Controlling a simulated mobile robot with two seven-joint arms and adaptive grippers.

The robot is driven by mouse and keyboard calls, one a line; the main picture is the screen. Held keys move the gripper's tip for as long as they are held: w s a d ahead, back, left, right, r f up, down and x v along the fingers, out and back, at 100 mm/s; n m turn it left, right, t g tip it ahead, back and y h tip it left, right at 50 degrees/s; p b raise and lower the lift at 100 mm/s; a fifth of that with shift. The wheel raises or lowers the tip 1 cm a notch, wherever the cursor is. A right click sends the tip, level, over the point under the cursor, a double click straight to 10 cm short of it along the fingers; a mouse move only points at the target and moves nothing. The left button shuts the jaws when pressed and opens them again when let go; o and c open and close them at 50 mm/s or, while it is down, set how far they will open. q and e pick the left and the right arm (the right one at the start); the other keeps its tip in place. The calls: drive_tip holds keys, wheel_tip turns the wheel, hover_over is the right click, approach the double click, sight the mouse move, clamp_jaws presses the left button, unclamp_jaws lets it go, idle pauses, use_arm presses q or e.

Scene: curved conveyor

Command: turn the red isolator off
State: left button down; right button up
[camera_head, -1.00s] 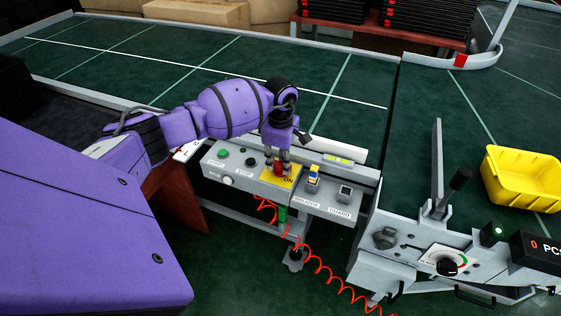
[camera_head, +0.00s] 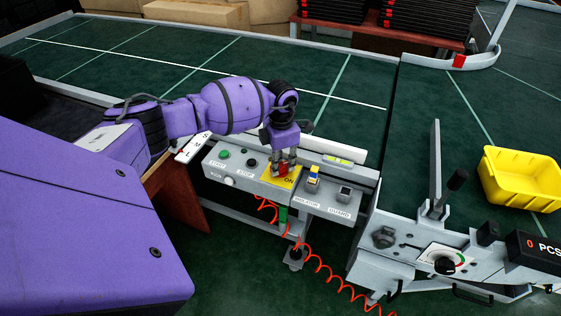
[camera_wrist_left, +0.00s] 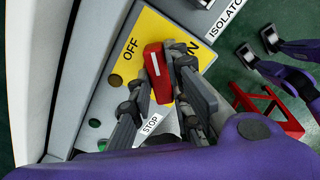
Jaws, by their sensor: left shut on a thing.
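The red isolator handle (camera_wrist_left: 154,66) sits on a yellow plate (camera_wrist_left: 182,30) lettered OFF and ON. In the left wrist view its end with the white mark lies between the two words. My left gripper (camera_wrist_left: 157,84) is shut on the handle, with one finger on each side. In the head view the gripper (camera_head: 284,167) comes down from above and partly hides the red handle (camera_head: 283,170). My right gripper (camera_wrist_left: 257,45) shows at the right of the left wrist view, apart from the panel, with its fingers spread and empty.
The grey panel (camera_head: 240,180) also bears START and STOP buttons. Beside it is a small box (camera_head: 325,200) with a blue-and-yellow key switch and a guard part. A red coiled cable (camera_head: 318,265) hangs below. A yellow bin (camera_head: 522,178) stands on the belt.

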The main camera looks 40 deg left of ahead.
use_arm(q)
drive_tip(key=n, duration=0.2)
drive_tip(key=n+p, duration=0.1)
drive_tip(key=n, duration=0.1)
drive_tip(key=shift+w+r+n, duration=0.1)
drive_tip(key=shift+r+n, duration=0.1)
drive_tip(key=shift+n, duration=0.1)
drive_tip(key=shift+n+p, duration=0.55)
drive_tip(key=shift+n, duration=1.35)
drive_tip(key=shift+f+n+p, duration=0.1)
drive_tip(key=shift+n+p, duration=0.2)
drive_tip(key=shift+p, duration=0.05)
use_arm(e)
drive_tip(key=r, duration=0.1)
drive_tip(key=w+r, duration=0.1)
drive_tip(key=r, duration=0.1)
drive_tip(key=shift+r, duration=0.1)
use_arm(q)
drive_tip(key=c, duration=1.6)
unclamp_jaws()
drive_tip(key=shift+c, duration=0.2)
drive_tip(key=shift+f, duration=0.1)
use_arm(e)
drive_tip(key=shift+w, duration=0.1)
